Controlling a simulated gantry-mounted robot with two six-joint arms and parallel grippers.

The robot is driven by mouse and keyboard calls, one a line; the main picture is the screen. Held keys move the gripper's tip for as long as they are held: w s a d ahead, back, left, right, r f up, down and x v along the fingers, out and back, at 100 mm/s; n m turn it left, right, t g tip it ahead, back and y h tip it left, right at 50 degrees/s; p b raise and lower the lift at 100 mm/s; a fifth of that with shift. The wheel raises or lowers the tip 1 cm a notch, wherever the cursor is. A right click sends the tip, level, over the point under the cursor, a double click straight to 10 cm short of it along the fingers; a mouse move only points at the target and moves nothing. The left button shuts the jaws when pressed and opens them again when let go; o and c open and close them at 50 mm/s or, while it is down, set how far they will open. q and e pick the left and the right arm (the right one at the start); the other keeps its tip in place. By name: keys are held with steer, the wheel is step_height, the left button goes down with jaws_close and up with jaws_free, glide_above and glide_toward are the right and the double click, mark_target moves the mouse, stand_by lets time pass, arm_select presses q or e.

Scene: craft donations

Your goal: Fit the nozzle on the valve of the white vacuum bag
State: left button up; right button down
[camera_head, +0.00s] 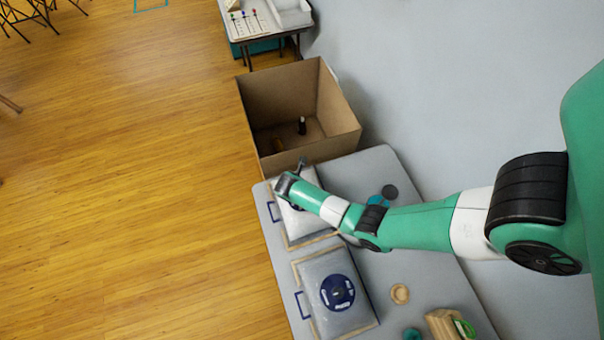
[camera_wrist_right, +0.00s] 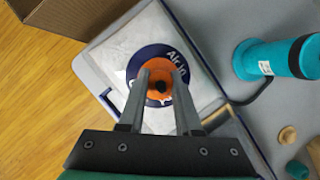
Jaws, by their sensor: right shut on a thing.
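The white vacuum bag (camera_wrist_right: 192,44) lies flat under my right gripper (camera_wrist_right: 159,76) in the right wrist view. It has a round navy patch marked "Air In" (camera_wrist_right: 177,53) with an orange disc (camera_wrist_right: 160,64) at its centre. My right gripper is shut on a small black piece, apparently the nozzle (camera_wrist_right: 160,86), over the orange disc. I cannot tell whether it touches or sits in the valve. A black hose (camera_wrist_right: 258,97) runs from a teal pump (camera_wrist_right: 272,60) toward the gripper. My left gripper is not in view.
A second, grey-white bag with a navy disc (camera_head: 337,292) lies nearer on the grey table (camera_head: 455,285). An open cardboard box (camera_head: 340,103) stands beyond the table's far end.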

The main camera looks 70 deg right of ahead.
stand_by(0.3)
steer(key=c, duration=0.5)
jaws_free()
steer(key=p+v, duration=0.3)
steer(key=v, duration=0.8)
steer(key=shift+a+r, duration=0.15)
steer(key=shift+r, duration=0.15)
